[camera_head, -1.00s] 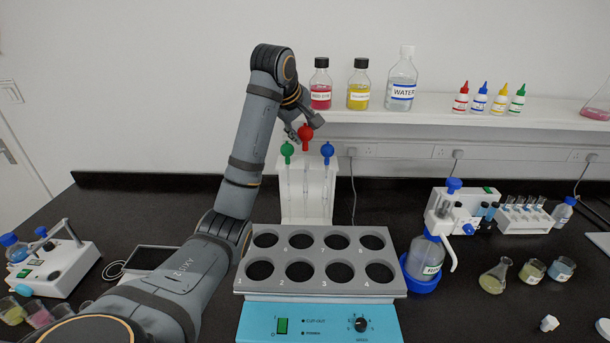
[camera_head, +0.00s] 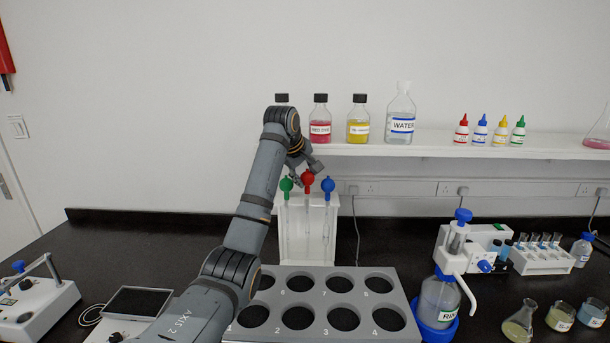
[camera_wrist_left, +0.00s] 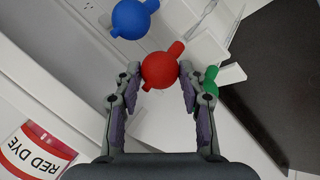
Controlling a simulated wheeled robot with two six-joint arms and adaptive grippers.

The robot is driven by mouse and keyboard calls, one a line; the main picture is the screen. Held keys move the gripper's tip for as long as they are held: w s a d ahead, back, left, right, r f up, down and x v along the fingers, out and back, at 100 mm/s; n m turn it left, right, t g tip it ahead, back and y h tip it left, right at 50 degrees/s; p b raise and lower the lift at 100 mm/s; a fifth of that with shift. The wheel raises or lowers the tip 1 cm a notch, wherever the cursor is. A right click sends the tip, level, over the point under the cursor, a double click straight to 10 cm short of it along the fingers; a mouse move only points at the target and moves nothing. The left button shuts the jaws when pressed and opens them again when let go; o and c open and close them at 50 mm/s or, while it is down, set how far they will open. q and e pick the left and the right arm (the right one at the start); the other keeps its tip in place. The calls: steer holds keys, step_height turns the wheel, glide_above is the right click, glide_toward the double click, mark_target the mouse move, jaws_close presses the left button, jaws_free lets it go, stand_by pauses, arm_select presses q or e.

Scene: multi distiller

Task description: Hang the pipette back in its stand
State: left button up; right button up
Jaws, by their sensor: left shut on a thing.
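The white pipette stand (camera_head: 288,245) is on the dark bench behind the heating block. The pipette with the red bulb (camera_head: 308,178) is at the top middle of the stand, between the green-bulb pipette (camera_head: 287,184) and the blue-bulb pipette (camera_head: 328,185). My left gripper (camera_head: 302,176) is shut on the red bulb. In the left wrist view, the red bulb (camera_wrist_left: 160,70) sits between the two fingertips (camera_wrist_left: 161,72), with the blue bulb (camera_wrist_left: 131,18) to the upper left and the green bulb (camera_wrist_left: 211,79) partly behind the right finger. I cannot tell whether the red pipette rests in its slot.
A grey block with round holes (camera_head: 322,290) stands in front of the stand. A white shelf (camera_head: 430,143) behind carries a red dye bottle (camera_head: 320,122), a yellow bottle (camera_head: 358,122) and a water bottle (camera_head: 401,115). A dispenser bottle (camera_head: 438,298) stands to the right.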

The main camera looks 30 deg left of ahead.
arm_select(q)
steer(key=shift+w+a+f, duration=0.1)
steer(key=shift+w+f, duration=0.05)
steer(key=shift+f, duration=0.6)
steer(key=shift+r, duration=0.1)
steer(key=shift+f, duration=0.4)
steer(key=o, duration=0.7)
